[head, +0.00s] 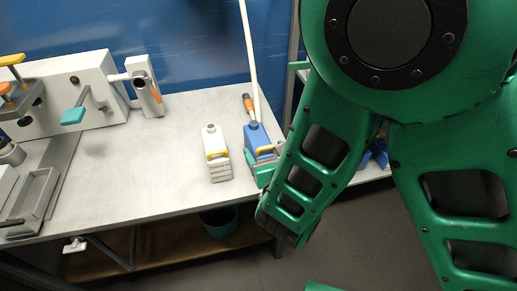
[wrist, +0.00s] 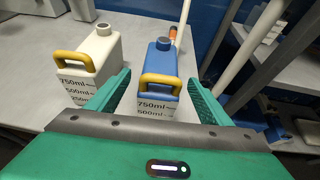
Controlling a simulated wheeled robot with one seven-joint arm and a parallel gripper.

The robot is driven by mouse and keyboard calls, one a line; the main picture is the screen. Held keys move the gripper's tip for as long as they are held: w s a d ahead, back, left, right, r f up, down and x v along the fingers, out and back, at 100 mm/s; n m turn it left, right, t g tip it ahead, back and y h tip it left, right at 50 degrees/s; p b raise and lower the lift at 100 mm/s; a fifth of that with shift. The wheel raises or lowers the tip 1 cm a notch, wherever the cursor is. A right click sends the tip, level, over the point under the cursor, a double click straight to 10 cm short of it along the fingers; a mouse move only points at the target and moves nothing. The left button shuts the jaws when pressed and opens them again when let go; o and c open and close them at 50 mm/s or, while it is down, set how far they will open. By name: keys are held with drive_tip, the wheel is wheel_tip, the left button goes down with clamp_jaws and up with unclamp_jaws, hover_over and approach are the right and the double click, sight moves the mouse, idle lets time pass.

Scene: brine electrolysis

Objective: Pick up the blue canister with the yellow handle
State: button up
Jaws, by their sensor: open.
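The blue canister (head: 258,137) with a yellow handle stands upright near the right end of the grey table, partly hidden by my green arm and gripper in the head view. In the wrist view the blue canister (wrist: 160,66) stands between my gripper's two green fingers, its yellow handle (wrist: 160,82) facing me and a white label below. My gripper (wrist: 158,95) is open, and a gap shows between the canister and the right finger.
A white canister (head: 216,151), also with a yellow handle, stands close on the left, near my left finger. Grey shelving (wrist: 260,60) stands to the right. A white apparatus (head: 80,85) occupies the table's left.

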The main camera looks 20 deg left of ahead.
sight(259, 143)
drive_tip(key=shift+x, duration=3.85)
drive_tip(key=shift+s+f, duration=0.1)
drive_tip(key=shift+f, duration=0.05)
drive_tip(key=shift+c, duration=0.5)
drive_tip(key=c, duration=1.1)
drive_tip(key=shift+c, duration=0.2)
